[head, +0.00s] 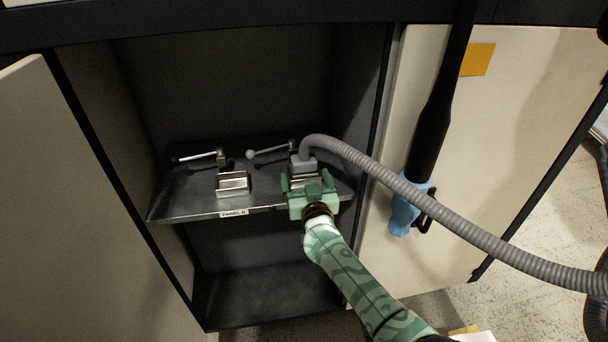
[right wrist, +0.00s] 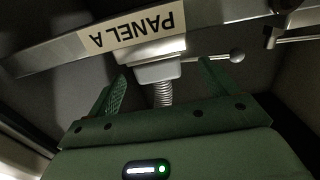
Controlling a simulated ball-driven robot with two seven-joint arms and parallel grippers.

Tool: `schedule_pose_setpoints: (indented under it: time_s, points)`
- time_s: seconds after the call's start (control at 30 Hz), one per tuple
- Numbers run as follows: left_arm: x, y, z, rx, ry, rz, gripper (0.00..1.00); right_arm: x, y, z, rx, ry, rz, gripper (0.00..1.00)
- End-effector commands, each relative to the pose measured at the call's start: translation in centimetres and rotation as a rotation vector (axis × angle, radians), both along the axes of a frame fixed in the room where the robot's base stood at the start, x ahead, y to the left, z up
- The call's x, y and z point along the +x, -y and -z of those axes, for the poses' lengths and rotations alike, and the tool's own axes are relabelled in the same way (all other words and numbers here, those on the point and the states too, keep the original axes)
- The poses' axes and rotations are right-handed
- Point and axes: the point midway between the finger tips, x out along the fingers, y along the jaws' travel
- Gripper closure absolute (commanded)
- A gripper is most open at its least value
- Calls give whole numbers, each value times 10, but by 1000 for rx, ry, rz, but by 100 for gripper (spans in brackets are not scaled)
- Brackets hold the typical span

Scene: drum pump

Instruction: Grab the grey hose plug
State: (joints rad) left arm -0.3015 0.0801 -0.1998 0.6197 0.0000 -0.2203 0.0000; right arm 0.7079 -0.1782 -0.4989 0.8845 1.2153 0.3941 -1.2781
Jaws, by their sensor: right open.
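The grey hose plug (head: 303,164) is a small block with a ribbed grey hose rising from its top. It sits at the right side of the dark shelf panel in the head view. In the right wrist view the plug (right wrist: 158,72) shows beyond the fingers, with its hose in the gap between them. My green right gripper (head: 309,181) is open and empty, just in front of the plug. The open fingers also show in the right wrist view (right wrist: 162,69), one on each side of the hose. My left gripper is out of view.
An empty metal socket (head: 233,184) and lever clamps (head: 198,156) stand on the labelled panel (head: 177,205). The cabinet side walls are close. The grey hose (head: 450,218) sags off to the right, crossing in front of a black tube (head: 440,115) with a blue end.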

Motion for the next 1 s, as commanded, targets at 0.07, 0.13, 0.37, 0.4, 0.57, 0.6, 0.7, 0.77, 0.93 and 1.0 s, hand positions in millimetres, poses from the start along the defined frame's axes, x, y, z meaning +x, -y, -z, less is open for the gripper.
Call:
schedule_pose_setpoints:
  time_s: [0.07,0.13,0.37,0.4,0.57,0.6,0.7,0.77,0.93,1.0]
  points:
    - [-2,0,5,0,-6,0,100,7,-1,2,-1,-1,0,15]
    - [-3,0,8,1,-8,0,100,11,-1,1,0,-1,0,15]
    - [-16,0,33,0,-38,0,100,47,-3,3,-2,-3,-1,15]
    - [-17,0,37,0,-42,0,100,52,-4,2,0,-4,-1,15]
    - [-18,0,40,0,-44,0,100,61,-6,-3,-1,-2,0,15]
    - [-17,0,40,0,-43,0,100,61,-6,-5,-1,-1,0,15]
    - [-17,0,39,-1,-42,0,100,60,-6,-6,-1,0,0,15]
    - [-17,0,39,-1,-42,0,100,60,-6,-6,-1,0,0,23]
    - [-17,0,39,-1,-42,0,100,60,-6,-6,-1,0,0,67]
    - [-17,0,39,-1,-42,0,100,60,-6,-6,-1,1,0,67]
